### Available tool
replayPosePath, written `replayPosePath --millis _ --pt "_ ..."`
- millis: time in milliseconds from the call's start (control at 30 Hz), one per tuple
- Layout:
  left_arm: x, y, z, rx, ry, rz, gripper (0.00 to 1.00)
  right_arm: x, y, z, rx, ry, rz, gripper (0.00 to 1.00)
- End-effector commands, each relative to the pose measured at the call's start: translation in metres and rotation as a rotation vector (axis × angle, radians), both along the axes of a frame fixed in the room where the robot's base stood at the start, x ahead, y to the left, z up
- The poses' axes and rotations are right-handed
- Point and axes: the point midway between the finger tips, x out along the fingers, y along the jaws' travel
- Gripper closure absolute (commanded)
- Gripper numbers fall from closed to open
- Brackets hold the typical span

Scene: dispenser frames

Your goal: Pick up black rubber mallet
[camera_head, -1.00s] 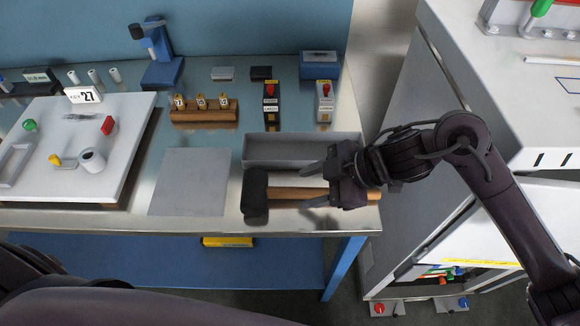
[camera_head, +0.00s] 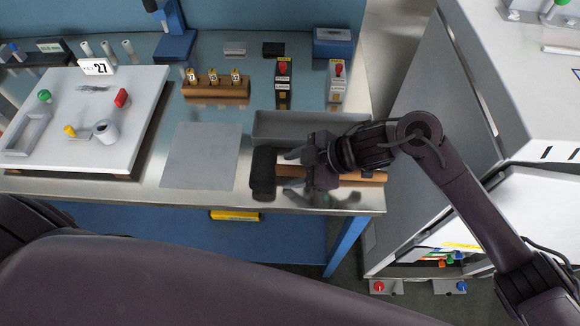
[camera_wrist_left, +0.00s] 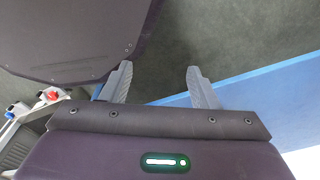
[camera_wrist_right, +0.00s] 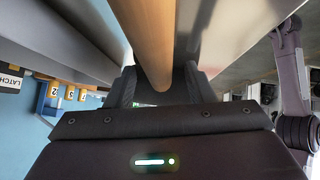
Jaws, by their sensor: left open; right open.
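The black rubber mallet (camera_head: 263,174) lies near the front right edge of the metal table. Its black head is at the left and its wooden handle (camera_head: 363,176) runs right. My right gripper (camera_head: 291,170) is over the handle, close to the head, with open fingers on either side of it. In the right wrist view the handle (camera_wrist_right: 147,35) passes between the open fingers (camera_wrist_right: 157,86); contact is unclear. The gripper hides the middle of the handle in the head view. My left gripper (camera_wrist_left: 159,82) is open and empty, above the floor and a blue edge.
A grey tray (camera_head: 262,127) stands just behind the mallet. A flat grey plate (camera_head: 201,155) lies to its left, and a white board (camera_head: 60,150) is farther left. A wooden block (camera_head: 215,92) with numbered tags stands behind. A white cabinet (camera_head: 425,120) is to the right.

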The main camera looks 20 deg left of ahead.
Motion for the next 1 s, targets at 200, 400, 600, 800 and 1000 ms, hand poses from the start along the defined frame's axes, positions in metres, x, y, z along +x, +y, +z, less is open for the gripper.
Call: replayPosePath --millis 200,400,600,800,1000 --pt "-0.005 0.0 -0.001 0.001 0.007 0.0 0.45 0.0 0.0 0.0 0.0 0.0 0.0 0.74" --pt "-0.011 0.001 -0.001 0.001 0.016 0.0 0.45 0.0 0.0 0.0 0.0 0.0 0.0 1.0" --pt "-0.012 0.001 -0.001 0.002 0.017 0.0 0.45 0.001 0.0 0.002 0.004 -0.002 -0.001 1.0" --pt "-0.012 0.001 -0.001 0.002 0.017 0.0 0.45 0.001 0.0 0.004 0.004 -0.003 0.0 1.0" --pt "-0.012 0.001 -0.003 0.002 0.017 0.0 0.45 0.001 0.001 0.02 0.005 -0.005 0.001 1.0"
